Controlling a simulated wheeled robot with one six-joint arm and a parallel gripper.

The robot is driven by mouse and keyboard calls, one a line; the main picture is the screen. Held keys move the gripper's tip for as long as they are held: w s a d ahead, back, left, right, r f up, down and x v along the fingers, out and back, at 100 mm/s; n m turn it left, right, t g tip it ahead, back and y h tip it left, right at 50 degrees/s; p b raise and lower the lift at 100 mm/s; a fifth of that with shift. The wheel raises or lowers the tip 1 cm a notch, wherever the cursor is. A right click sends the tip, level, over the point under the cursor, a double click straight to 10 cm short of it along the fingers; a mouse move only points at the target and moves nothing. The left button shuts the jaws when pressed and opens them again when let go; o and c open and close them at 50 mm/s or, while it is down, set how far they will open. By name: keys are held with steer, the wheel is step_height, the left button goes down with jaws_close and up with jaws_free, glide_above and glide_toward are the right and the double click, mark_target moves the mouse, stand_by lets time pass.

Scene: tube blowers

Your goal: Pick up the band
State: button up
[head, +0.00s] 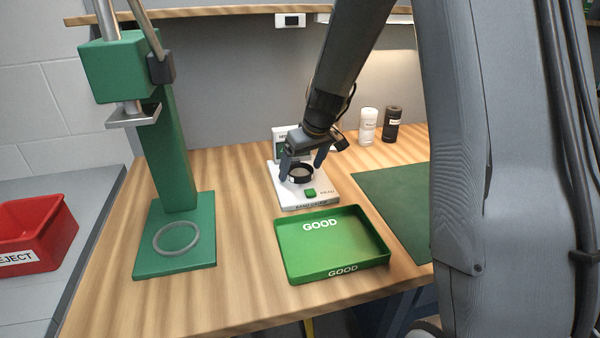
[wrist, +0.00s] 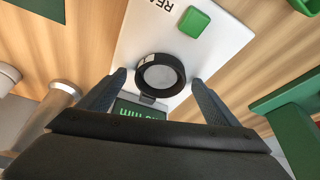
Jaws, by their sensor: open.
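The band (head: 301,176) is a black ring with a small white mark, resting on the white band gauge (head: 288,202). In the wrist view the band (wrist: 161,75) lies just beyond my fingertips, around a pale grey disc. My gripper (head: 303,168) is over the gauge, with one finger on each side of the band in the head view. In the wrist view my gripper (wrist: 158,80) is open and empty, its fingers apart from the band. I cannot tell the exact height of the fingertips.
The gauge has a green button (head: 310,192) and a display behind. A green GOOD tray (head: 289,268) sits in front. A green press (head: 173,160) stands left, and a red REJECT bin (head: 38,235) is farther left. White (head: 368,125) and black (head: 392,124) bottles stand behind.

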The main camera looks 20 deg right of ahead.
steer(key=c, duration=1.2)
